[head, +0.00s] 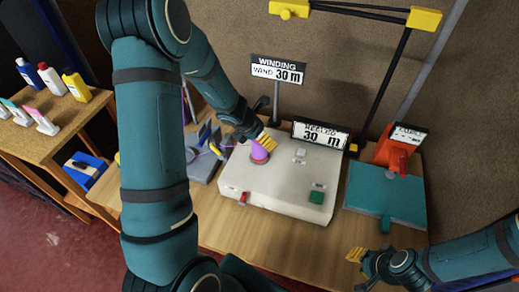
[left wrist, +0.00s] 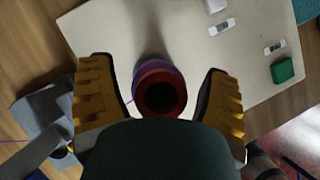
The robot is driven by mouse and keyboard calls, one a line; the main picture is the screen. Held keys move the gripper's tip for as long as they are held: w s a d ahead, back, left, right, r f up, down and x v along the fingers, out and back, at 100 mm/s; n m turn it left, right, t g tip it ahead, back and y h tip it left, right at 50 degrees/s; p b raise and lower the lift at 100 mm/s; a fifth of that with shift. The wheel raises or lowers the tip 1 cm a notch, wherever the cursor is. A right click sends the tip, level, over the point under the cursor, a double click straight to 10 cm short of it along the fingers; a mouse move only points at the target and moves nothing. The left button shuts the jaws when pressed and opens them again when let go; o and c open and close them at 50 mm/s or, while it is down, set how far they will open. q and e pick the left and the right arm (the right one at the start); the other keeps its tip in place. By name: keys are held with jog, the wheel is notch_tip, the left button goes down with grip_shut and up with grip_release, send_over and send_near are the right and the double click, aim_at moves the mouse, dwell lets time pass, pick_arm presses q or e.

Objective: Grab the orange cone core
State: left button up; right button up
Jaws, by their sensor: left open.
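A cone wound with purple thread (head: 259,149) stands upright on the pale winding machine (head: 285,190), with a red-orange band low on it. In the left wrist view the cone is seen end-on, with a dark red-orange core (left wrist: 161,97) inside a purple rim (left wrist: 158,70). My left gripper (head: 265,141) is at the cone. Its yellow-padded fingers (left wrist: 160,100) are open, one on each side of the core, with a gap at each side. My right gripper (head: 364,262) is at the table's front right, away from the cone; its opening is unclear.
Signs (head: 278,70) and (head: 321,135) stand behind the cone. The machine has a green button (head: 317,197) and a red switch (head: 242,198). A teal device (head: 385,200) sits to the right. A side shelf (head: 60,108) holds bottles at the left.

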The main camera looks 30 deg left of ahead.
pick_arm(q)
jog(key=c, duration=1.3)
